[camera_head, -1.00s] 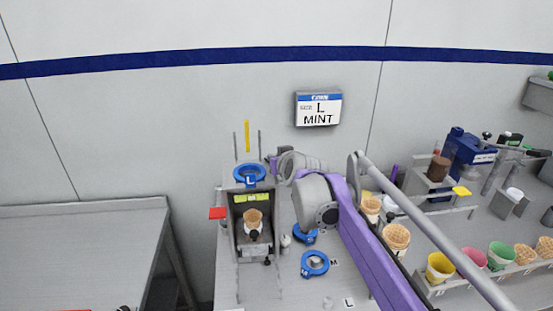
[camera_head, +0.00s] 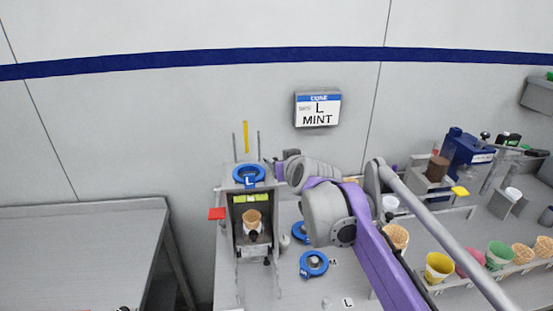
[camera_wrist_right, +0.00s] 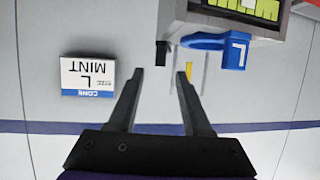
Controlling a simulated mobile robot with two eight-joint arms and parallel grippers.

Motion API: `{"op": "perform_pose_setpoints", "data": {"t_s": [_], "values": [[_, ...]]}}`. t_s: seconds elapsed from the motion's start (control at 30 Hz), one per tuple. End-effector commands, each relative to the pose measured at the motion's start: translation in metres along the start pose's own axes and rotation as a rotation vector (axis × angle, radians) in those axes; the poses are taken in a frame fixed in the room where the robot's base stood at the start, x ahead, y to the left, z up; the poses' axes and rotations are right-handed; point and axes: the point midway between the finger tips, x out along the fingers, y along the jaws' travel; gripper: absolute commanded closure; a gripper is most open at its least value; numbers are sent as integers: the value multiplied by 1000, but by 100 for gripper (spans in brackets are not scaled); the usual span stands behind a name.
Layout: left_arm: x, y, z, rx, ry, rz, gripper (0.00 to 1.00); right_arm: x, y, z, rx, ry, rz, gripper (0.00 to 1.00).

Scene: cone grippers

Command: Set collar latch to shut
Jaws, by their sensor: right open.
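A blue ring-shaped collar marked L (camera_head: 248,175) sits on top of the grey cone stand (camera_head: 229,230) in the head view. In the right wrist view the same collar (camera_wrist_right: 236,50) appears upside down, with a blue arm sticking out to the left. A small black block (camera_wrist_right: 162,53) shows beside that arm. My right gripper (camera_wrist_right: 160,74) is open and empty, its fingertips just short of the black block and collar. In the head view the gripper is small, right beside the collar, and partly hidden by my wrist. I cannot tell the latch's position. My left gripper is not visible.
A waffle cone (camera_head: 252,219) stands inside the stand. Two loose blue collars (camera_head: 313,264) lie on the bench to its right. A sign reading L MINT (camera_head: 318,108) hangs on the wall.

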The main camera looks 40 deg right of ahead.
Motion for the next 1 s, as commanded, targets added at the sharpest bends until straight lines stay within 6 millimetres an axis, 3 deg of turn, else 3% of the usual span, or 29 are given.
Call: {"op": "perform_pose_setpoints", "data": {"t_s": [0.1,0.3,0.77,0.87,0.97,1.0], "values": [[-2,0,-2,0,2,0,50,-24,0,0,1,0,0,50],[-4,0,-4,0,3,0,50,-48,0,0,0,-1,0,50],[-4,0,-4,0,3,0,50,-53,-6,6,-4,-12,-13,50],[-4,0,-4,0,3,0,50,-56,-34,43,-21,-78,-78,50],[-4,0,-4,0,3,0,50,-68,-78,114,-58,-210,-177,50],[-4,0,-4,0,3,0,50,-77,-95,149,-76,-276,-215,50]]}}
